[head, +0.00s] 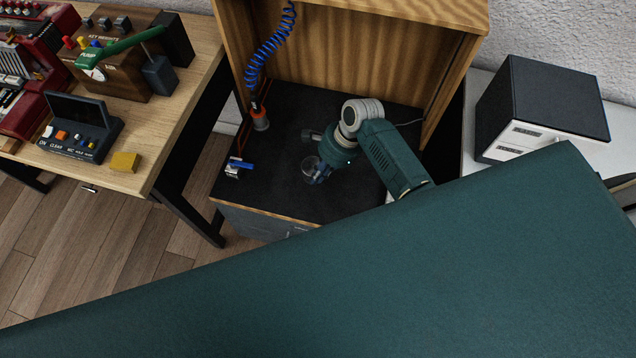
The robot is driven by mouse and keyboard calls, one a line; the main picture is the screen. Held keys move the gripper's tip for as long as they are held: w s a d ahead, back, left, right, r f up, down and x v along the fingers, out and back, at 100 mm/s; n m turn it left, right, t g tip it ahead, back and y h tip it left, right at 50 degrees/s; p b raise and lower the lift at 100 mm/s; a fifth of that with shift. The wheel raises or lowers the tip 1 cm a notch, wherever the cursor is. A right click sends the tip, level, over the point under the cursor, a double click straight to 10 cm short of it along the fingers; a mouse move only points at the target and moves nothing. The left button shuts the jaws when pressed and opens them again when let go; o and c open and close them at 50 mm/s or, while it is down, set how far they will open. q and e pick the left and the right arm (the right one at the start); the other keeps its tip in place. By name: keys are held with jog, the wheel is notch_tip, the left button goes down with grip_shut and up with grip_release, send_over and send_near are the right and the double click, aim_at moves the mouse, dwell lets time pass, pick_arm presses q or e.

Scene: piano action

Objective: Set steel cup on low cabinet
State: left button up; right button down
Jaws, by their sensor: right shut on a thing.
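The low cabinet (275,188) has a black top surface, a wooden edge and a grey front, with a tall wooden back and sides around it. My right gripper (318,174) is over the middle of this black top, pointing down and left. It is shut on a small, shiny, greyish round thing, which looks like the steel cup (310,164). The gripper hides part of the cup. I cannot tell whether the cup touches the black surface. My left gripper is not in view.
A blue coiled hose (268,50) hangs to an orange-and-grey tool (260,118) at the cabinet's back left. A small blue-and-white item (238,167) lies near its left edge. A wooden table (180,110) with devices stands left. A black-and-white box (540,110) stands right.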

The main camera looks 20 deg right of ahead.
jog(key=shift+f+b, duration=0.45)
jog(key=shift+f, duration=2.2)
jog(key=shift+f, duration=0.15)
jog(key=c, duration=1.9)
grip_release()
jog(key=p+v, duration=0.2)
jog(key=v, duration=1)
jog(key=shift+s, duration=0.1)
